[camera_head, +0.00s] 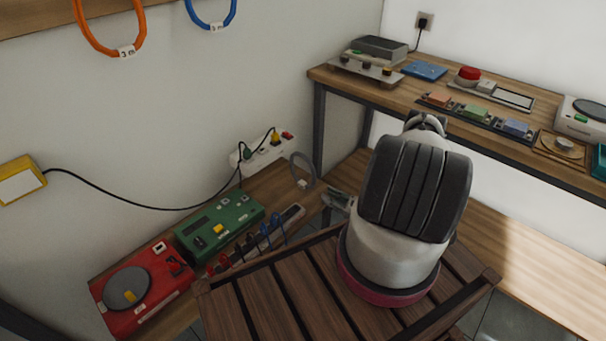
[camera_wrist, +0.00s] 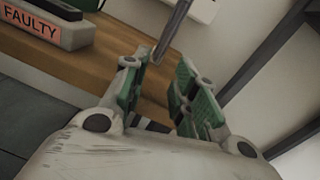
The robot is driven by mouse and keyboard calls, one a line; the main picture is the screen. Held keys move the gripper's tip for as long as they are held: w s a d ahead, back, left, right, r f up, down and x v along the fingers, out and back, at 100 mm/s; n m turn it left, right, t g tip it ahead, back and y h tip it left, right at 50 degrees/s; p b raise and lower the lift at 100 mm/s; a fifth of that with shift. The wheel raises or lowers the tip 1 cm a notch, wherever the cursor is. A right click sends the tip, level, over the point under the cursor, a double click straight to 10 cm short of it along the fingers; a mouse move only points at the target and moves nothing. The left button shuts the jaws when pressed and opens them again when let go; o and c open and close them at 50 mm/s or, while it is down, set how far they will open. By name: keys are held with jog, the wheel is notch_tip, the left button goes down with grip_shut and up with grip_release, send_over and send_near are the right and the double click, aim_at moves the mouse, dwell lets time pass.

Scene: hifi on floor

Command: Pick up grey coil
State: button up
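The grey coil (camera_head: 303,170) is a thin loop with a small white tag in the head view. It leans upright near the wall, at the right end of the low wooden shelf. In the wrist view a grey strand, apparently the coil (camera_wrist: 174,28), comes down from the top edge towards the gap between my fingertips. My gripper (camera_wrist: 158,72) is open, with green pads on both fingers and nothing held between them. In the head view my gripper (camera_head: 337,203) is just below and right of the coil, partly hidden by my arm.
A white power strip (camera_head: 262,147) with plugs is on the wall left of the coil. A green box (camera_head: 219,226), a red device (camera_head: 141,298) and a tool rack lie leftward. A "FAULTY" label (camera_wrist: 30,24) shows at upper left. A table leg (camera_head: 319,130) stands right.

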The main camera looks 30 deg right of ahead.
aim_at(302, 184)
jog(key=x, duration=0.8)
jog(key=shift+w+a, duration=0.1)
jog(key=shift+w, duration=0.05)
jog(key=shift+c, duration=0.3)
grip_shut()
